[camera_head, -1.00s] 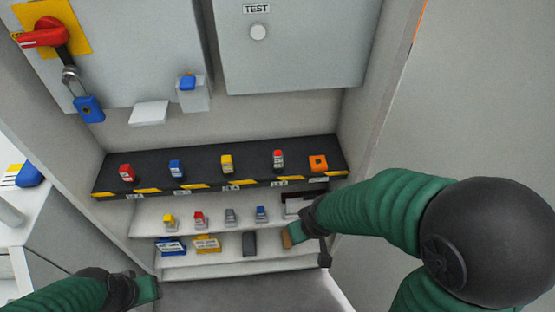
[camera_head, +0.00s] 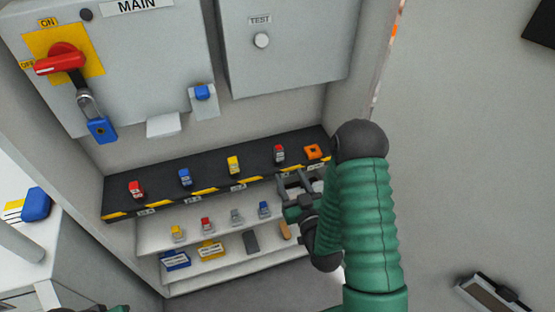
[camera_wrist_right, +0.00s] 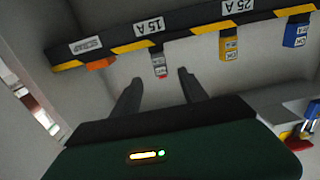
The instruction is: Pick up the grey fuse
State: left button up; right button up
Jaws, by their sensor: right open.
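The grey fuse (camera_head: 237,216) stands on the middle step of the shelf in the head view, between a red fuse (camera_head: 207,225) and a blue fuse (camera_head: 265,209). My right gripper (camera_head: 290,187) is open and empty, to the right of the grey fuse and near the dark top ledge. In the right wrist view its two spread fingers (camera_wrist_right: 158,84) point at a grey-and-red fuse (camera_wrist_right: 159,66) by the 15 A label, with nothing between them. I cannot make out the middle-step grey fuse there. Only a sliver of my left gripper (camera_head: 118,308) shows at the bottom edge.
The dark ledge (camera_head: 210,172) carries several fuses and an orange part (camera_head: 313,151). A yellow fuse (camera_head: 177,233) shares the middle step. The lower step holds blue and yellow tags, a dark grey block (camera_head: 251,242) and a tan piece (camera_head: 285,230). A cabinet wall stands right.

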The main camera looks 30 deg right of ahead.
aim_at(277, 157)
jog(key=x, duration=0.5)
jog(key=a+x, duration=0.1)
jog(key=x, duration=0.2)
jog(key=shift+r+b, duration=0.1)
jog(key=shift+b, duration=0.25)
jog(key=x, duration=0.3)
jog(key=d+x, duration=0.1)
jog(key=x, duration=0.2)
jog(key=shift+r, duration=0.2)
jog(key=c, duration=0.3)
grip_shut()
